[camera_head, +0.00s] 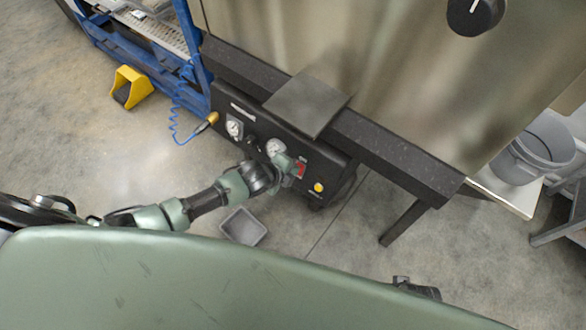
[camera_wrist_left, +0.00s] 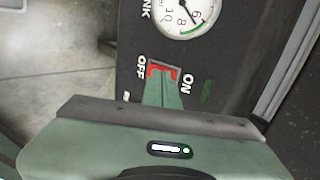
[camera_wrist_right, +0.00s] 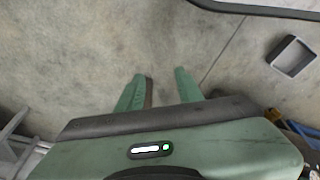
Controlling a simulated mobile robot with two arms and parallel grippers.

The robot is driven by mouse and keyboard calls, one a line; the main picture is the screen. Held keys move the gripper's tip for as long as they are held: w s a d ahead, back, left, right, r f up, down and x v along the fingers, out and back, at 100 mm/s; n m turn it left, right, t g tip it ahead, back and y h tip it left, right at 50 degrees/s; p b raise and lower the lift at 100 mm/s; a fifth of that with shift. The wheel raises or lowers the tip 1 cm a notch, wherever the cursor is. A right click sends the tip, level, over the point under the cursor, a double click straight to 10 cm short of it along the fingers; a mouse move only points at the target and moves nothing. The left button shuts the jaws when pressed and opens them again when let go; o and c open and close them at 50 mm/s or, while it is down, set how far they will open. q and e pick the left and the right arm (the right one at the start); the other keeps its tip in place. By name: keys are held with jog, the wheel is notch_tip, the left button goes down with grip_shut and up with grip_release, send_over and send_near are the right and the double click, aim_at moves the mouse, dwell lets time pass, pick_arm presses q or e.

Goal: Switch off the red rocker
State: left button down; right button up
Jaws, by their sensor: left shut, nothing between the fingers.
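The red rocker (camera_head: 301,170) sits on the black control panel (camera_head: 325,172), to the right of the gauges. It also shows in the left wrist view (camera_wrist_left: 153,69), between the printed words OFF and ON. My left gripper (camera_head: 297,168) is shut and empty, its fingertips (camera_wrist_left: 162,82) right at the rocker and covering part of it. I cannot tell whether they touch it, or which side of the rocker is pressed in. My right gripper (camera_wrist_right: 160,76) is open and empty above the bare floor, away from the panel.
A gauge (camera_wrist_left: 185,14) is beside the rocker; a yellow button (camera_head: 318,187) is at the panel's right end. A blue coiled hose (camera_head: 181,130) joins the panel's left end. A grey bin (camera_head: 243,226) stands on the floor below. A grey plate (camera_head: 307,105) juts out above the panel.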

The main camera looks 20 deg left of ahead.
jog(key=shift+w+r, duration=0.1)
jog(key=shift+r, duration=0.05)
